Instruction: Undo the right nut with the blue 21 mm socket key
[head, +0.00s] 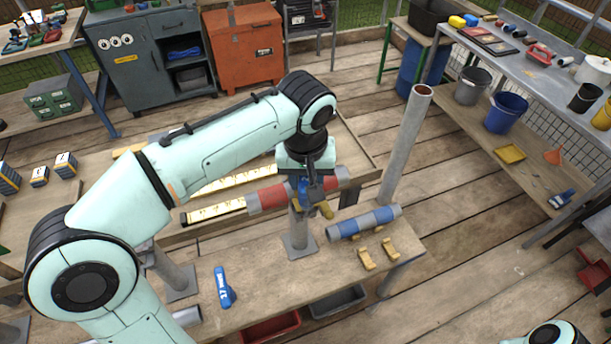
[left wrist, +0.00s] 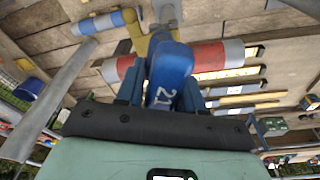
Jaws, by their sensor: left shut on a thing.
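My left gripper (head: 306,182) is shut on the blue socket key (head: 303,187), above the stand near the middle of the bench. In the left wrist view the key (left wrist: 170,75) shows the number 21 between the fingers (left wrist: 160,88). Its far end points toward the grey stand (head: 299,228) and a yellow fitting (head: 325,209) beside the red and grey tube (head: 267,198). I cannot tell whether the key touches the fitting. The right nut cannot be made out; key and gripper cover that area. Part of my right arm shows at bottom right, but its gripper is out of view.
Another blue key (head: 223,288) marked 17 lies on the bench. A blue and grey tube (head: 365,222) and yellow saddle pieces (head: 366,259) lie right of the stand. A tall grey post (head: 405,145) rises behind them. Bare bench lies around the 17 key.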

